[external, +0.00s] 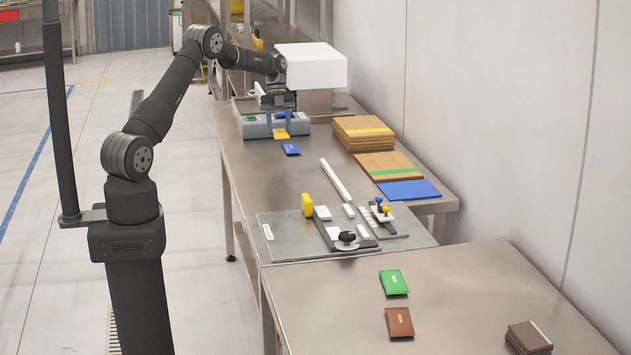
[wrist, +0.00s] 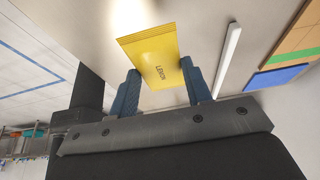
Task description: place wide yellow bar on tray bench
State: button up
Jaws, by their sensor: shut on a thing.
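A flat yellow packet with dark lettering, the yellow bar (external: 281,134), hangs between the blue fingers of my gripper (external: 279,129). In the wrist view the yellow bar (wrist: 150,58) shows nearly whole, with my gripper (wrist: 160,70) shut on its two sides. The bar is over the far part of the long steel bench (external: 262,172), in front of a grey-blue tray-like box (external: 256,129). I cannot tell whether the bar touches the bench. Which surface is the tray bench is not marked.
Brown stacks (external: 362,138) and a blue sheet (external: 409,190) lie to the right. A white bar (external: 335,181) and a grey fixture plate (external: 285,244) are nearer. Green (external: 393,282) and brown (external: 399,322) packets lie on the near table.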

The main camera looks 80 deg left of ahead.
send_over(270, 155)
jog(key=a, duration=0.1)
notch_tip(270, 155, down, 5)
jog(key=shift+f, duration=2.1)
jog(key=o, duration=1)
jog(key=shift+f, duration=0.15)
jog(key=shift+a, duration=0.1)
jog(key=v, duration=1.2)
jog(key=x, duration=1.2)
